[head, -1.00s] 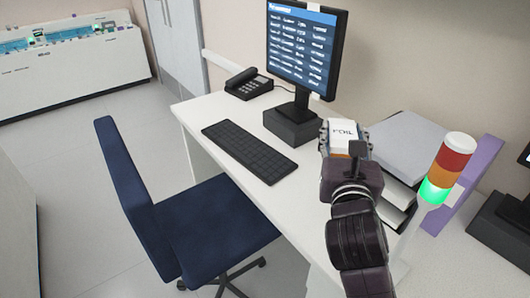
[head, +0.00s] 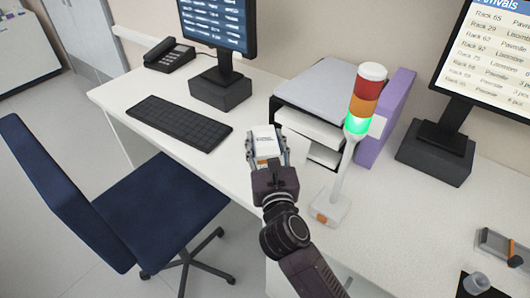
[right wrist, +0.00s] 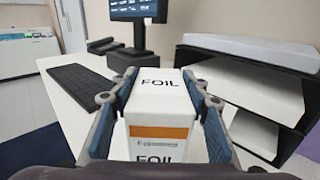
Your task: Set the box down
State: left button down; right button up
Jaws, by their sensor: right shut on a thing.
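The box is a white carton marked FOIL with an orange band (right wrist: 158,98). In the head view the box (head: 263,142) is between the fingers of my right gripper (head: 268,158), over the white desk (head: 185,85) between the keyboard and the paper tray. My right gripper (right wrist: 160,115) is shut on the box, with a finger on each side in the right wrist view. The box looks upright. I cannot tell whether its underside touches the desk. My left gripper is not in view.
A black keyboard (head: 180,122) lies left of the box. A stacked paper tray (head: 325,100) stands close on its right. A signal lamp (head: 357,115) stands right of my arm. Monitors (head: 217,30), a phone (head: 170,54) and a blue chair (head: 150,215) are around. Some desk is bare near the keyboard.

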notch_tip(320, 180, down, 4)
jog(key=shift+r+b, duration=0.1)
jog(key=shift+b, duration=0.35)
jog(key=shift+f, duration=0.2)
jog(key=o, duration=1.2)
